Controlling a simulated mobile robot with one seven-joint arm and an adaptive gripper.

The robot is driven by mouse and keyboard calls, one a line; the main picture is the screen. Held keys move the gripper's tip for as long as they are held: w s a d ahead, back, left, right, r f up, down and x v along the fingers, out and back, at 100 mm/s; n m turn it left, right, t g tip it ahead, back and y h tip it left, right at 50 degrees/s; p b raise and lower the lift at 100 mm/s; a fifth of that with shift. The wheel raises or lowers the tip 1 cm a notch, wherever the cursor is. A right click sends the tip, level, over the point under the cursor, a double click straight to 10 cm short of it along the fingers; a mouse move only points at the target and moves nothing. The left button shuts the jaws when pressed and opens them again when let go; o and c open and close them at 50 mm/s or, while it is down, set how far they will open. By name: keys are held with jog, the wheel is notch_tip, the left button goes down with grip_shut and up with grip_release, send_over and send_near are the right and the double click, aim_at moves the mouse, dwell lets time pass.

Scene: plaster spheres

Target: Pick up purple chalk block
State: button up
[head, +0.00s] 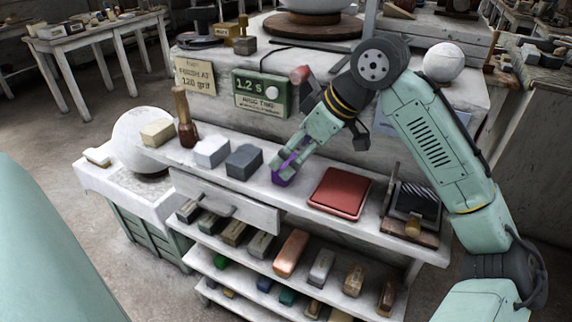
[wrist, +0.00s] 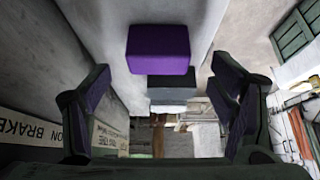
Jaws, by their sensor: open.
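The purple chalk block (head: 284,173) sits on the white bench ledge, to the right of a dark grey block, partly hidden by my gripper in the head view. It also shows in the wrist view (wrist: 158,50) as a plain purple box, centred between the fingers and beyond their tips. My gripper (head: 287,162) is open and empty, right at the block in the head view. In the wrist view its two fingers (wrist: 160,88) stand wide apart on either side. I cannot tell whether a finger touches the block.
On the ledge to the left are a dark grey block (head: 244,162), a light grey block (head: 211,152) and a cream block (head: 158,132). A red flat box (head: 340,193) lies to the right. A green timer box (head: 262,93) is behind. Shelves below hold several blocks.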

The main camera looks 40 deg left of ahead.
aim_at(286, 161)
jog(key=p+x, duration=0.1)
jog(key=x, duration=0.3)
jog(key=shift+c, duration=0.4)
jog(key=c, duration=1.3)
jog(key=shift+w, duration=0.1)
jog(key=shift+r+b, duration=0.3)
jog(key=shift+r, duration=0.2)
notch_tip(286, 161, up, 2)
jog(key=shift+r+b, duration=0.1)
jog(key=shift+b, duration=0.3)
jog(key=s+d+r+b, duration=0.1)
jog(key=s+d+b, duration=0.3)
jog(key=s+d, duration=0.5)
jog(key=d, duration=0.3)
jog(key=shift+s+d+r, duration=0.35)
jog(key=shift+s+r, duration=0.05)
